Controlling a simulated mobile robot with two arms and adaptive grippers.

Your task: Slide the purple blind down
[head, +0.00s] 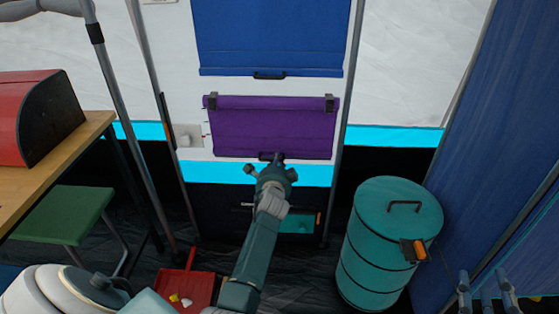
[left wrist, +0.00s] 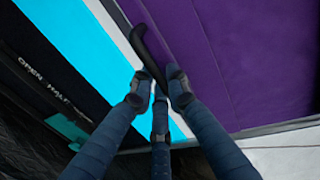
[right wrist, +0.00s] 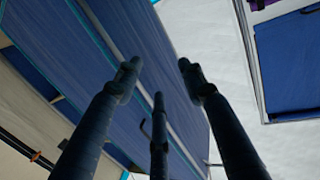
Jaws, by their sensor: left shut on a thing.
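The purple blind (head: 270,125) hangs on the white panel, held by two dark clips at its top. A small black handle (head: 265,156) sits at its bottom edge. My left gripper (head: 271,168) is at that handle, and the left wrist view shows the handle (left wrist: 147,48) between its fingers, with the blind (left wrist: 235,60) beside it. The gripper is shut on the handle and partly hides it in the head view. My right gripper (head: 486,288) is at the lower right, far from the blind. The right wrist view shows its fingers (right wrist: 157,68) apart and empty.
A blue blind (head: 270,35) hangs above the purple one. Below are a cyan band and a dark lower panel. A teal lidded bin (head: 390,245) stands at right, a blue curtain (head: 490,150) beyond. A table (head: 85,140), green stool (head: 62,214) and red dustpan (head: 184,286) are left.

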